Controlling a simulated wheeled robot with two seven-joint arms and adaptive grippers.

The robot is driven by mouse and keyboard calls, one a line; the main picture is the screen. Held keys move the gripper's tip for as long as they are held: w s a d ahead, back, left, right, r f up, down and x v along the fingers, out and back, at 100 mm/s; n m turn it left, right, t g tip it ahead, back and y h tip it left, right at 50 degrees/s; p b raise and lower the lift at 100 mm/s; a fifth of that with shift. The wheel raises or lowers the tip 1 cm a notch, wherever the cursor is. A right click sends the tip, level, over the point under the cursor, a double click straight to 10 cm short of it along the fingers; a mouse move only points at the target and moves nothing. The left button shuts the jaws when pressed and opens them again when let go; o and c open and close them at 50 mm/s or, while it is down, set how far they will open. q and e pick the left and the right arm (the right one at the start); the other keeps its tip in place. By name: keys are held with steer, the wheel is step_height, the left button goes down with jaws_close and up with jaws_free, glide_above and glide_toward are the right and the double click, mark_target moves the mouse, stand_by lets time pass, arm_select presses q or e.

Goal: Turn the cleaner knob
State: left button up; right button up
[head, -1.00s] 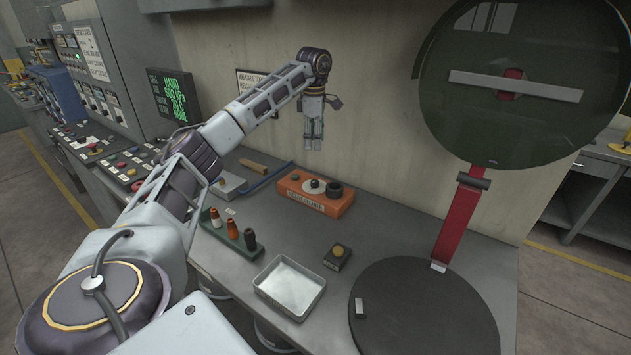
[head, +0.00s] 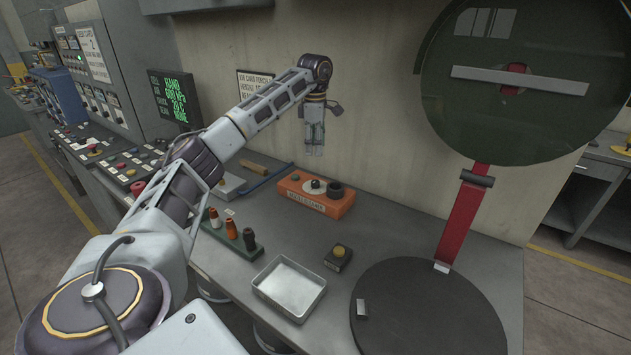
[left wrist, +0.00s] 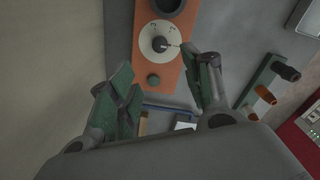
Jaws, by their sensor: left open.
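The orange nozzle cleaner box (head: 325,204) sits on the grey bench near the back wall. On its top are a black knob on a white dial (head: 315,184), a dark round opening (head: 335,188) and a small dark green button. In the left wrist view the knob (left wrist: 160,44) stands in the middle of its white dial, with the small green button (left wrist: 153,79) nearer the gripper. My left gripper (head: 314,150) points down above the box, apart from it. In the left wrist view its fingers (left wrist: 160,88) are open and empty. My right gripper is not in view.
A green rack of nozzles (head: 232,236), a metal tray (head: 289,287) and a small box with a yellow button (head: 338,258) stand in front. A blue bar (head: 266,180) lies left of the cleaner. A large dark disc on a red post (head: 462,215) stands at right.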

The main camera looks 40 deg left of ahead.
mark_target(315, 181)
arm_select(q)
step_height(315, 181, down, 12)
steer(key=shift+w+a+f+b, duration=0.15)
steer(key=shift+b, duration=0.15)
steer(key=shift+f, duration=0.75)
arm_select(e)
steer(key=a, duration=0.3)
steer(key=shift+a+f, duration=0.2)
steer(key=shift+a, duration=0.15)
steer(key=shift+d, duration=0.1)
